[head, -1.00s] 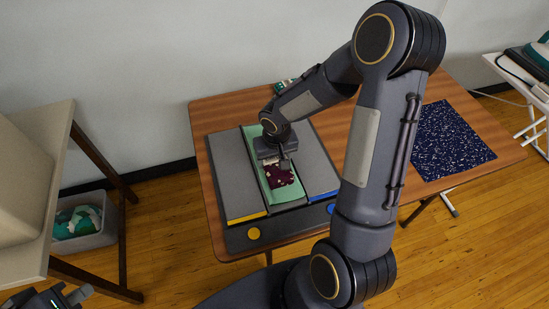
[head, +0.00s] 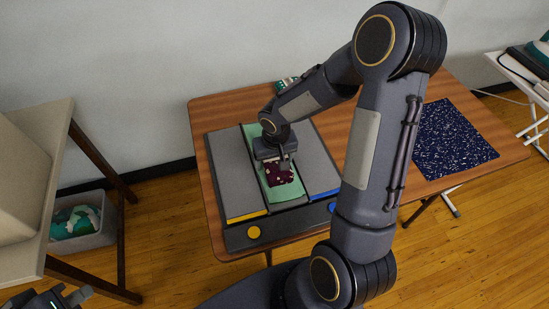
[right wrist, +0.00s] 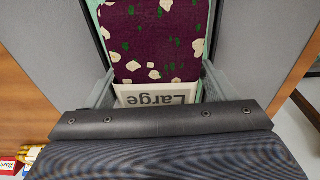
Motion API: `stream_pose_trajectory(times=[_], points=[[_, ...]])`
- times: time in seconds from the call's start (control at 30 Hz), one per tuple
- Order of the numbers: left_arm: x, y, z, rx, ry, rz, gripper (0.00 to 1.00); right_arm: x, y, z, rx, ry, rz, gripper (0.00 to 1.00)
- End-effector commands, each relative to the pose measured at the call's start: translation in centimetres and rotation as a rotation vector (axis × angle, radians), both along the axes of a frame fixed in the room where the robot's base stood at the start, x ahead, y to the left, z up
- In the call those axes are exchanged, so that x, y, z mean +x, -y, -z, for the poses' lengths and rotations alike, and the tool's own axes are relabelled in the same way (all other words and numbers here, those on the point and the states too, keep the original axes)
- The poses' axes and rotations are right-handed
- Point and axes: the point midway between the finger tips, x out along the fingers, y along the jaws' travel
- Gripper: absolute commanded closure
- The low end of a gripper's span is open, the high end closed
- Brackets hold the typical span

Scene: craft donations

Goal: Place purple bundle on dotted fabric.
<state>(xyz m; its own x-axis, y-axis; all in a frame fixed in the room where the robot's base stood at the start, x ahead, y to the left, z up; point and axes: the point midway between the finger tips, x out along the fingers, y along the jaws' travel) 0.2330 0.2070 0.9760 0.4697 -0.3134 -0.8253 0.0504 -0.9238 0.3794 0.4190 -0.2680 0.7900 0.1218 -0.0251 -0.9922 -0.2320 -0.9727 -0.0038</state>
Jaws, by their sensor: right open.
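The purple bundle (head: 280,175) is folded dark purple cloth with cream and green spots. It lies on the green middle lane of a grey tray, partly hidden under my right gripper (head: 284,163). In the right wrist view the bundle (right wrist: 155,40) has a white band reading "Large". There the open fingers of my right gripper (right wrist: 158,80) stand on either side of the band end; I cannot tell whether they touch it. The dotted fabric (head: 450,140) is a flat, dark blue, speckled sheet at the table's right. My left gripper (head: 62,298) is at the bottom left corner, partly cut off.
The grey tray (head: 232,185) has yellow and blue marked lanes on the wooden table (head: 200,125). My right arm crosses between tray and dotted fabric. A small box (head: 287,82) stands at the table's back edge. A bin (head: 85,232) sits under the left table.

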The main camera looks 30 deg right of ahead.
Motion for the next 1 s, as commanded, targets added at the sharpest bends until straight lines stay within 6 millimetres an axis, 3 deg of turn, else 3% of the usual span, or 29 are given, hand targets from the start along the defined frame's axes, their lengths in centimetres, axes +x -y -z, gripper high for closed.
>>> stream_pose_trajectory(times=[0.1,0.27,0.3,0.7,1.0], points=[[0.0,0.0,0.0,0.000,0.000,0.000,1.00,-0.4,0.1,0.4,-0.001,-0.015,0.003,0.13],[0.0,0.0,-1.6,0.000,0.000,0.000,1.00,-0.4,0.1,-1.1,-0.002,-0.013,0.002,0.13],[0.0,0.0,-2.3,0.000,0.000,0.000,1.00,-0.3,0.1,-1.7,-0.001,-0.012,0.001,0.13],[0.0,0.0,-2.4,0.000,0.000,0.000,1.00,-1.1,-0.1,-10.3,-0.003,0.001,0.001,0.13],[0.0,0.0,-2.6,0.000,0.000,0.000,1.00,-1.9,-0.2,-13.5,0.003,0.006,0.002,0.13]])
